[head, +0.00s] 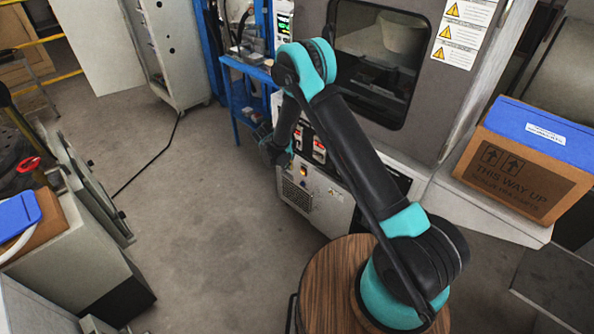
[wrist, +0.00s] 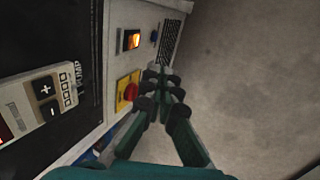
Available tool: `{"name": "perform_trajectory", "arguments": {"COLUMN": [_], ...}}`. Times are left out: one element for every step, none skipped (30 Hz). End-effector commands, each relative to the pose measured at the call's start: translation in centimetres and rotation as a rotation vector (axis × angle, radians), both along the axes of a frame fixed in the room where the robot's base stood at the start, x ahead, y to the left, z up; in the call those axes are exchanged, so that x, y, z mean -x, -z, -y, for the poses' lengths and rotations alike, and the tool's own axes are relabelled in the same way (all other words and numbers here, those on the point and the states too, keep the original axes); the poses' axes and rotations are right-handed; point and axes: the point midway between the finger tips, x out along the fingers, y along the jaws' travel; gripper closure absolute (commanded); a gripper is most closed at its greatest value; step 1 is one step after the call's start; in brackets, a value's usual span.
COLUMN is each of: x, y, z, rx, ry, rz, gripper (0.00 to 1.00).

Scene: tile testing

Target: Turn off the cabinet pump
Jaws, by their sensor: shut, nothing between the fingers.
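The pump cabinet (head: 318,203) is a pale low unit with a control panel, partly hidden behind my arm in the head view. In the wrist view its panel carries a glowing orange switch (wrist: 131,40) and a red knob on a yellow plate (wrist: 129,90). A label reading PUMP (wrist: 79,76) lies left of these. The orange light also shows in the head view (head: 304,172). My gripper (wrist: 160,73) is shut and empty, its fingertips right of the red knob and below the orange switch. I cannot tell whether it touches the panel.
A controller with plus and minus buttons (wrist: 42,103) is at the left of the wrist view. A blue shelf cart (head: 240,95) stands beside the cabinet. A cardboard box (head: 520,170) sits on a ledge at right. Open floor (head: 200,220) lies left of the cabinet.

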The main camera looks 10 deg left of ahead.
Motion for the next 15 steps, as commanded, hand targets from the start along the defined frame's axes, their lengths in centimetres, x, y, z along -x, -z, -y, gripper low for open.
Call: {"name": "perform_trajectory", "arguments": {"x": [-0.1, -0.2, -0.3, -0.4, -0.5, -0.7, -0.9, -1.1, -1.4, -1.5, -1.7, -2.0, -2.2, -2.4, -2.6], "y": [0.3, 0.4, 0.8, 1.1, 1.4, 2.0, 2.5, 3.0, 3.7, 4.2, 4.7, 5.4, 5.9, 6.5, 7.2], "z": [0.1, 0.1, 0.2, 0.3, 0.4, 0.6, 0.7, 0.8, 1.0, 1.2, 1.4, 1.6, 1.7, 1.8, 2.0], "rx": [0.0, 0.0, 0.0, 0.0, 0.0, 0.0, 0.0, 0.0, 0.0, 0.0, 0.0, 0.0, 0.0, -0.001, -0.001], "ry": [0.001, 0.001, 0.001, 0.001, 0.001, 0.002, 0.002, 0.002, 0.002, 0.002, 0.002, 0.002, 0.002, 0.002, 0.002], "rz": [0.0, 0.0, 0.0, 0.0, 0.0, 0.0, 0.0, 0.0, 0.0, 0.0, 0.0, 0.0, 0.0, 0.001, 0.001], "gripper": [1.0, 1.0, 1.0, 1.0, 1.0, 1.0, 1.0, 1.0, 1.0, 1.0, 1.0, 1.0, 1.0, 1.0, 1.0]}}
